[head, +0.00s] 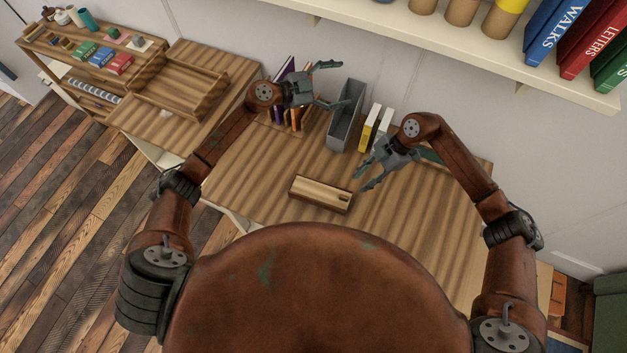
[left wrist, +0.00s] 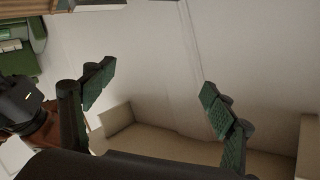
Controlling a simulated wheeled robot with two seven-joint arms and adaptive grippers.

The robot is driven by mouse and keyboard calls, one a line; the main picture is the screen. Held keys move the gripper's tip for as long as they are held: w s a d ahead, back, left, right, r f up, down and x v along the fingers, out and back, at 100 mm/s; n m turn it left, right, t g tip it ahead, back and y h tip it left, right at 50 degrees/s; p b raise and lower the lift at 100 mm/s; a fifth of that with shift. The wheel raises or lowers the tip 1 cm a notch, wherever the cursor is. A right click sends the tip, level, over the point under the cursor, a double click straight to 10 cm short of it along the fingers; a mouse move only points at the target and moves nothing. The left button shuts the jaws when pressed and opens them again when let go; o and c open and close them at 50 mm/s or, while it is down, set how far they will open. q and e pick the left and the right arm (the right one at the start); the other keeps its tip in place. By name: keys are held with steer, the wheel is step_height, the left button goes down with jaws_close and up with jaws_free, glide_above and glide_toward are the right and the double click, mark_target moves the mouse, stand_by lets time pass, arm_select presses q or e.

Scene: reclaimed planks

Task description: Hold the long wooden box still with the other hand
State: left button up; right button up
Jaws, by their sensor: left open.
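The long wooden box (head: 318,190) lies on the desk close to my body, with a pale top and a small dark reddish notch near its right end. My right gripper (head: 401,170) is open, to the right of and beyond the box. One of its fingers hangs near the box's right end; I see no contact, but its height is hard to judge. My left gripper (head: 334,85) is open and empty, raised near the back of the desk, well away from the box. In the left wrist view its open fingers (left wrist: 160,94) have only wall and a beige surface beyond them.
A grey upright holder (head: 345,118) and yellow and white books (head: 369,128) stand at the desk's back. More books (head: 286,72) stand behind my left gripper. A loaded shelf (head: 420,38) overhangs the wall. The desk (head: 255,175) is clear left of the box.

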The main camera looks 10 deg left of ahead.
arm_select(q)
steer(key=s+d+f+m+g, duration=0.2)
steer(key=s+d+f+g, duration=0.25)
steer(key=s+d, duration=0.2)
steer(key=g+y, duration=0.5)
steer(key=y, duration=0.7)
glide_above(313, 189)
steer(key=shift+m, duration=0.3)
steer(key=f, duration=1.6)
steer(key=shift+d+f, duration=0.4)
steer(key=shift+a+f, duration=0.2)
steer(key=shift+a, duration=0.05)
steer(key=shift+f, duration=3.8)
steer(key=shift+c, duration=0.6)
steer(key=c, duration=1.3)
